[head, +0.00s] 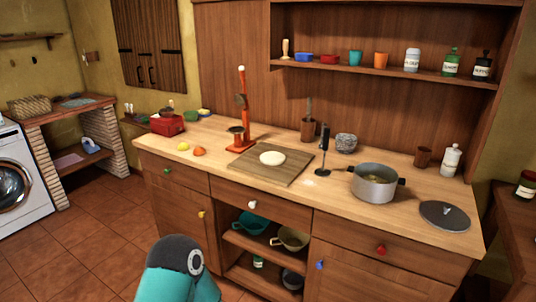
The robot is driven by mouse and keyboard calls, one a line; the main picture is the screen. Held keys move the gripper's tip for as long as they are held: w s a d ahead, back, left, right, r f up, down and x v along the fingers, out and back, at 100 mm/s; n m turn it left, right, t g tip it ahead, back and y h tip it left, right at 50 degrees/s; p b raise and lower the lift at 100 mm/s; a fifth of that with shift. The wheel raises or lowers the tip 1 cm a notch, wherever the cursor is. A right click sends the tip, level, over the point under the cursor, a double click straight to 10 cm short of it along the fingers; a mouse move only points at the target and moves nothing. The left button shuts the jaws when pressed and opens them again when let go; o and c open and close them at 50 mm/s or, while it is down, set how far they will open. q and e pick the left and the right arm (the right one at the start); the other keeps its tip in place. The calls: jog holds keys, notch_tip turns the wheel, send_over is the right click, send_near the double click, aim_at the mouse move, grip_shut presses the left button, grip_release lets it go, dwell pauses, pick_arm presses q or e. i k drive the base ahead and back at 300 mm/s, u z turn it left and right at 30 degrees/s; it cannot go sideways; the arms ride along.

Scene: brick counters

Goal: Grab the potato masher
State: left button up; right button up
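An upright tool with a black handle, a thin metal shaft and a flat round foot stands on the wooden counter (415,188). It looks like the potato masher (324,141), though it is small in the picture. It stands between the cutting board (262,178) and the grey pot (373,186), apart from both. Only a teal link of my arm shows at the bottom edge, well in front of the counter. Neither gripper is in view.
Pale dough (272,158) lies on the board. A wooden cup with a utensil (308,130) and a grey bowl (346,142) stand behind the masher. A pot lid (444,215) lies at the right. The counter's front edge near the masher is clear.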

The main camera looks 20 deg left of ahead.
aim_at(320, 172)
jog(key=u, duration=0.8)
jog(key=i, duration=1)
jog(key=z, duration=0.05)
jog(key=k, duration=0.85)
jog(key=u, duration=0.2)
jog(key=i, duration=1.25)
